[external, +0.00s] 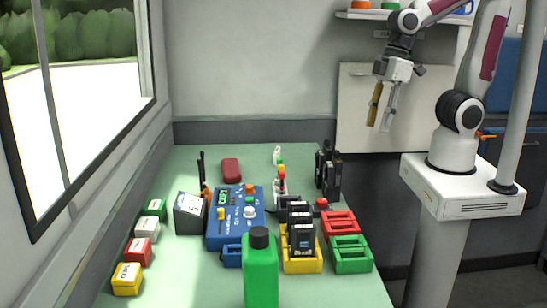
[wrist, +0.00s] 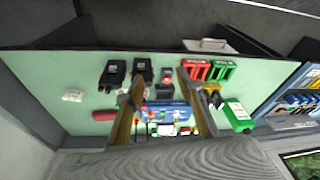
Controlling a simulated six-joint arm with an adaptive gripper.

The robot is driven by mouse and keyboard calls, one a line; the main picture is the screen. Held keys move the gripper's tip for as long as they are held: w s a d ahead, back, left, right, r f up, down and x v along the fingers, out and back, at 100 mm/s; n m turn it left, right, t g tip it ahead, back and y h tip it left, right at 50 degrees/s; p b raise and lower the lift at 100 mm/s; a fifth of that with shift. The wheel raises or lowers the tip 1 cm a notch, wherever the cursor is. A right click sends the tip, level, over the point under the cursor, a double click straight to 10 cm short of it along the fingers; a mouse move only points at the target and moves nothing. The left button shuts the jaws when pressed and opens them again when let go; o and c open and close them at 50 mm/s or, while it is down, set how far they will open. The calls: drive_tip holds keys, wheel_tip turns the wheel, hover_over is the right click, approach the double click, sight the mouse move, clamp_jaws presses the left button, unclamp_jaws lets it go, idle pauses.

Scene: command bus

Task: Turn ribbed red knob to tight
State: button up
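A small round red knob (external: 321,203) stands on the green table, right of the black radios in the yellow holder, in the external view. Its ribs and any tight marking are too small to make out. In the wrist view a small dark unit with a red top (wrist: 167,86) shows between my fingers; I cannot tell if it is the same knob. My gripper (external: 379,127) hangs high at the right, well above and apart from the table. Its two fingers also show spread apart in the wrist view (wrist: 160,80), with nothing held.
A blue control box (external: 234,230) with knobs stands mid-table. A green bottle (external: 260,275) stands in front. Red (external: 340,222) and green (external: 352,262) trays lie right of the yellow holder (external: 303,266). Black handsets (external: 328,174) stand behind the knob.

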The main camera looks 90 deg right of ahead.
drive_tip(key=w+a+f+n+g, duration=0.1)
drive_tip(key=w+f+n, duration=0.1)
drive_tip(key=w+f, duration=0.1)
drive_tip(key=w+a+f+n+g, duration=0.1)
drive_tip(key=w+a+f+n, duration=0.1)
drive_tip(key=w+f, duration=0.2)
drive_tip(key=w+a+f+n+g+h, duration=0.1)
drive_tip(key=w+a+f+n, duration=0.1)
drive_tip(key=w+f, duration=0.1)
drive_tip(key=shift+w+a+f+n, duration=0.2)
drive_tip(key=shift+w+n, duration=0.2)
drive_tip(key=shift+w, duration=0.2)
drive_tip(key=n, duration=0.4)
hover_over(322, 200)
drive_tip(key=shift+s+f, duration=0.1)
drive_tip(key=shift+f, duration=0.35)
drive_tip(key=shift+w+r, duration=0.1)
drive_tip(key=shift+w, duration=0.1)
drive_tip(key=shift+n, duration=0.6)
drive_tip(key=shift+f, duration=3.9)
drive_tip(key=shift+c, duration=0.3)
clamp_jaws()
